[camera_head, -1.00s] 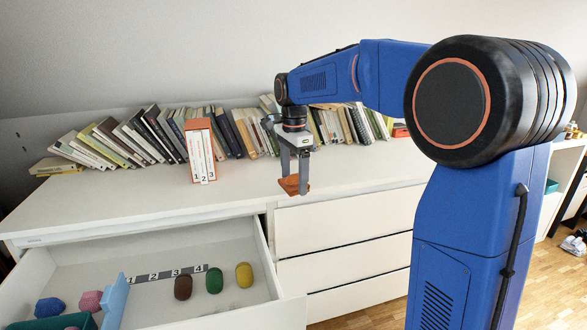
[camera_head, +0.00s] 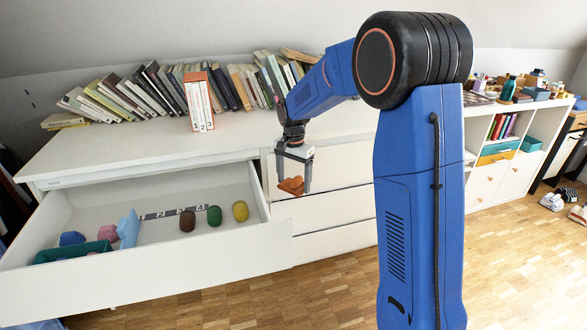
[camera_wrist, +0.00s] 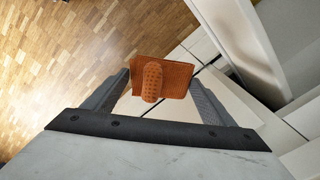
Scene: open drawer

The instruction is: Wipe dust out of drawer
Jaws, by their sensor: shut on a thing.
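The orange pad (camera_wrist: 165,78) also shows between the fingers in the wrist view. The gripper hangs in front of the closed drawer fronts, to the right of the open drawer (camera_head: 160,259) and apart from it. I cannot make out dust on the drawer floor from here.
A light blue divider (camera_head: 128,229) stands in the drawer, with a teal tray (camera_head: 60,252), a blue lump (camera_head: 72,238) and a pink lump (camera_head: 107,233) to its left. Books (camera_head: 230,90) line the dresser top. Wooden floor (camera_head: 220,300) is open in front.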

